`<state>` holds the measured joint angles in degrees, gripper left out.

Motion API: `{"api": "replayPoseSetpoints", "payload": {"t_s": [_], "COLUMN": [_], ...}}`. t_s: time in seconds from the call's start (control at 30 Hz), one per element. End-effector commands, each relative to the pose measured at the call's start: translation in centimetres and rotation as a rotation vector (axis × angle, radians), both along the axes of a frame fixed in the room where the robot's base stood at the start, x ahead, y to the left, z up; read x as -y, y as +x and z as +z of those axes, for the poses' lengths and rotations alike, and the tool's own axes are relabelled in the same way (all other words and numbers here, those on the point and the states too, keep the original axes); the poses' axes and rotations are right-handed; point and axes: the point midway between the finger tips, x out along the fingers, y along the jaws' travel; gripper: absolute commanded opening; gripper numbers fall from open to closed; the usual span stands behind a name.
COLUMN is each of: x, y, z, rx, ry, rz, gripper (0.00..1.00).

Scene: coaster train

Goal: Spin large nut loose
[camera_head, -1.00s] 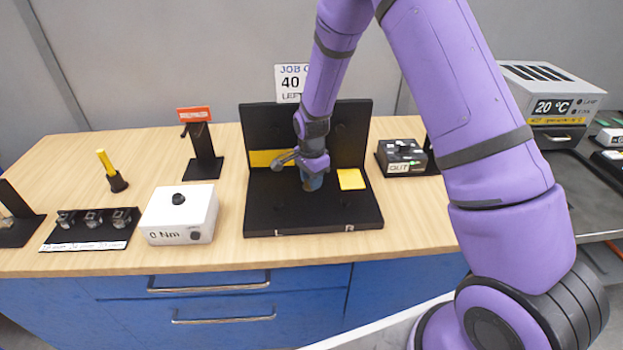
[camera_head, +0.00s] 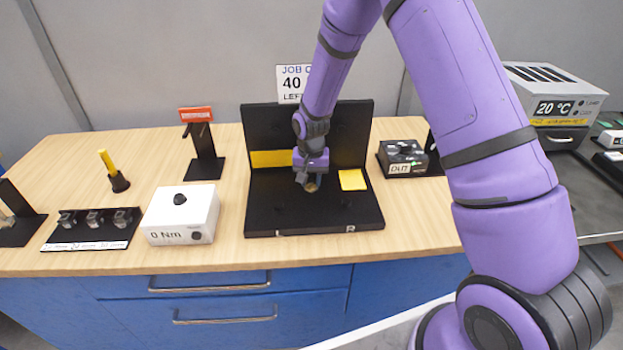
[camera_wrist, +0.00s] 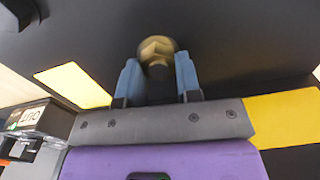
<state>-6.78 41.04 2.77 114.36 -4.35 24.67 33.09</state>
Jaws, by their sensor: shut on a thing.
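In the head view my gripper (camera_head: 308,181) points down over the base of the black L-shaped fixture (camera_head: 290,215). The nut shows there only as a small tan spot (camera_head: 312,187) under the fingers. What lies beneath the nut is hidden.
A yellow square (camera_head: 352,180) lies right of the gripper, and a yellow strip (camera_head: 270,159) is on the back plate. A white "0 Nm" box (camera_head: 180,215), a socket rack (camera_head: 92,230) and an orange-topped stand (camera_head: 203,150) are left. A dark "OUT" box (camera_head: 403,158) is right.

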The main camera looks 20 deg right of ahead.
Motion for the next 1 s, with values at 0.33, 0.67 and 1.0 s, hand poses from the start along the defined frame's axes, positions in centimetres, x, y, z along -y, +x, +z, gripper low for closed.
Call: {"api": "replayPoseSetpoints", "payload": {"t_s": [0.33, 0.67, 1.0], "x": [-0.2, -0.37, -0.58], "y": [0.03, -0.02, -0.16], "z": [-0.06, -0.09, -0.11], "rx": [-0.001, -0.001, -0.002], "ry": [0.001, 0.0, 0.001], "rz": [0.328, 0.643, 0.965], "gripper": [0.08, 0.08, 0.08]}}
